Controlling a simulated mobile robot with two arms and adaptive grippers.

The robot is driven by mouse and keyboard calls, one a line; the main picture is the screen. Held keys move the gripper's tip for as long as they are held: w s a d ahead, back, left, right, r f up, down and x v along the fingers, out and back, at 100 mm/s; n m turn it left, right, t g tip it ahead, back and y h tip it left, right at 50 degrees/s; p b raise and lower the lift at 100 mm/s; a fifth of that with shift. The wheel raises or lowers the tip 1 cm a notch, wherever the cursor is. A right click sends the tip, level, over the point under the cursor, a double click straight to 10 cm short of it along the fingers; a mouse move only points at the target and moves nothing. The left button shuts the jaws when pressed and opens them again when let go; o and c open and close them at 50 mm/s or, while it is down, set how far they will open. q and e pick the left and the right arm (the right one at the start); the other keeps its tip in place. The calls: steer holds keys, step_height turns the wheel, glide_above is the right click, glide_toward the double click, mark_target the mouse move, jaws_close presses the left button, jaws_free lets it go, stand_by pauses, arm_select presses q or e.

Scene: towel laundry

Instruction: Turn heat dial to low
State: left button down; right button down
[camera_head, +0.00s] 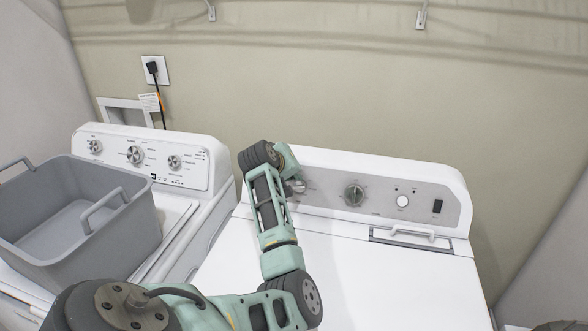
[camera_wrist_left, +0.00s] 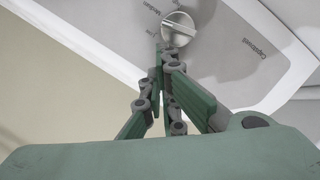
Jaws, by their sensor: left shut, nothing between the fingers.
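The right-hand machine's control panel (camera_head: 325,188) has a knob (camera_head: 296,187) at its left, partly hidden by my left arm, and a larger dark-centred dial (camera_head: 354,194) in its middle. The left wrist view shows a round silver dial (camera_wrist_left: 179,27) with a raised grip bar and small lettering around it; one label looks like "Medium". My left gripper (camera_wrist_left: 165,50) is shut and empty, its fingertips at the dial's lower edge. I cannot tell if they touch it. In the head view the gripper (camera_head: 290,183) is at the left knob, mostly hidden by the wrist.
A grey basket (camera_head: 80,235) stands on the left machine (camera_head: 185,225), whose panel has several knobs. The right machine's white top (camera_head: 370,280) is clear. A wall (camera_head: 330,90) stands close behind, with an outlet and plug (camera_head: 153,69).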

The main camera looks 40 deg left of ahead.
arm_select(q)
steer(key=v, duration=1.1)
steer(key=s+a+f+y, duration=0.2)
steer(key=a+y, duration=0.2)
steer(key=y, duration=0.2)
steer(key=w+d+f+m+t, duration=0.1)
steer(key=d+m+t, duration=0.2)
steer(key=d, duration=0.3)
steer(key=p+x, duration=0.3)
steer(key=x, duration=0.7)
steer(key=f, duration=0.1)
steer(key=d+f, duration=0.1)
steer(key=f+p, duration=0.1)
steer(key=shift+s+d+f, duration=0.35)
steer(key=shift+d+f, duration=0.05)
